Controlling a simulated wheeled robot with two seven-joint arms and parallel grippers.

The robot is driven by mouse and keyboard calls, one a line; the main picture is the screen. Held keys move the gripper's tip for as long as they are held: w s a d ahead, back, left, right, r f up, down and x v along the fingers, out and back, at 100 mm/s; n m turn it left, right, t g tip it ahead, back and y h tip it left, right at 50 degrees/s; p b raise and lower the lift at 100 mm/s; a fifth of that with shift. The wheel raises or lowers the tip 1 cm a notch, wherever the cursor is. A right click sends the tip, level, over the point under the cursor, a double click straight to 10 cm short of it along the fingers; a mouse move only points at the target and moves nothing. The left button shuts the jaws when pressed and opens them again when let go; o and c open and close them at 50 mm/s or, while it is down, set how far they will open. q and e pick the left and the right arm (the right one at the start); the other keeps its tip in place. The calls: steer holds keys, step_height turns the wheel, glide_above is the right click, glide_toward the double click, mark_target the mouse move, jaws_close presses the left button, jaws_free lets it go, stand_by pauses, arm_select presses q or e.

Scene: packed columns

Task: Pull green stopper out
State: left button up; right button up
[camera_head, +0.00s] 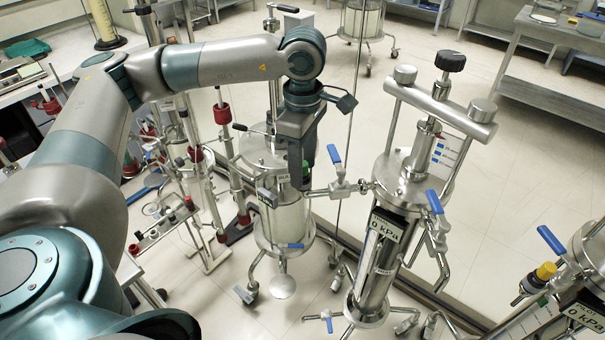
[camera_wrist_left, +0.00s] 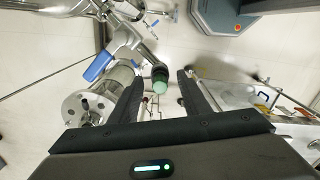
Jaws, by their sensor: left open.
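The green stopper (camera_wrist_left: 160,86) shows in the left wrist view as a small green cap with a black part beside it. It lies in the gap between the two dark fingers of my left gripper (camera_wrist_left: 161,84), which is open. I cannot tell how deep it sits between them, and neither finger visibly touches it. In the head view my left gripper (camera_head: 297,178) points down over the middle steel column (camera_head: 280,222), near its top fittings. There the fingers hide most of the stopper's area.
A second steel column (camera_head: 385,255) with a "0 kPa" display stands close on the right, with a blue-handled valve (camera_head: 336,165) between. Another column (camera_head: 590,255) is at far right. Red-clamped glassware stands (camera_head: 195,155) crowd the left. Open floor lies behind.

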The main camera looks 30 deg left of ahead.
arm_select(q)
jaws_close()
steer(key=shift+r, duration=0.6)
stand_by(0.7)
steer(key=shift+r, duration=0.15)
steer(key=shift+r+p, duration=1.05)
steer(key=shift+r, duration=2)
